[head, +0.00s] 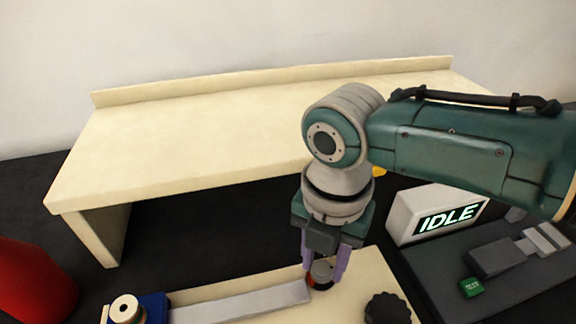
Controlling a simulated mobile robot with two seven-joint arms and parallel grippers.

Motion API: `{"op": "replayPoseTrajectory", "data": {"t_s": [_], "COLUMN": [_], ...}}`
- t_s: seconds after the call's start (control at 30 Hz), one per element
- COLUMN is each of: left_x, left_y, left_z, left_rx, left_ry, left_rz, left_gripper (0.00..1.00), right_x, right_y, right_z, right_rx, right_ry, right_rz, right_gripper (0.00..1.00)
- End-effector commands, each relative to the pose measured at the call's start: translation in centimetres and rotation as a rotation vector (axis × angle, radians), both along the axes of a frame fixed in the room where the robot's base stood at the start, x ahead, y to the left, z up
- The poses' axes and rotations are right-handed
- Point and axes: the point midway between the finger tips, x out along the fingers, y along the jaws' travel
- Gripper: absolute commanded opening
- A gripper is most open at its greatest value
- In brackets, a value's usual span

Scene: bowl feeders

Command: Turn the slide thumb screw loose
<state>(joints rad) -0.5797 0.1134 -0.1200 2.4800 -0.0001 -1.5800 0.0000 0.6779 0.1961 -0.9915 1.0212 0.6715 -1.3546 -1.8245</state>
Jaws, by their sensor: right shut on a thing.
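My right gripper (323,278) points down with its purple fingers closed around a small round part (320,284). That part looks dark with a red-orange edge and sits at the right end of a grey bar (245,302); it appears to be the slide thumb screw. The fingers hide much of it, so its turn position cannot be told. The bar lies on a cream plate (360,271). My left gripper is not in view.
A black lobed knob (388,308) stands right of the gripper. A blue block with a cream roller (126,309) is at lower left. A white box reading IDLE (440,215) and a dark panel with a green button (471,287) are right. An empty cream table (210,130) stands behind.

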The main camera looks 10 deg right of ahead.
Motion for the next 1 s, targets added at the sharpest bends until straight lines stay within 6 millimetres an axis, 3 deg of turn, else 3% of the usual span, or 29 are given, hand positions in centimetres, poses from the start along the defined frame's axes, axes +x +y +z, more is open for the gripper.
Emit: {"op": "replayPoseTrajectory", "data": {"t_s": [0.13, 0.17, 0.4, 0.73, 1.0], "left_x": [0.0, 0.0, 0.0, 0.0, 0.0], "left_y": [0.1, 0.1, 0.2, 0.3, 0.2], "left_z": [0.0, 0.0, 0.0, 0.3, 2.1], "left_rx": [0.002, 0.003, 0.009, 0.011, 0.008], "left_ry": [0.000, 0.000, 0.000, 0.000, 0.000], "left_rz": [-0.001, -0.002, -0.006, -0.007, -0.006], "left_gripper": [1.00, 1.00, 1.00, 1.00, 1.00], "right_x": [0.0, 0.0, 0.0, 0.1, 0.1], "right_y": [0.1, 0.1, 0.1, 0.0, 0.0], "right_z": [0.1, 0.1, 0.0, 0.7, 5.9], "right_rx": [0.002, 0.002, 0.001, 0.002, 0.001], "right_ry": [0.001, 0.001, 0.000, -0.001, -0.005], "right_rz": [0.000, -0.001, -0.002, -0.002, 0.000], "right_gripper": [0.00, 0.41, 0.68, 0.69, 0.69]}}
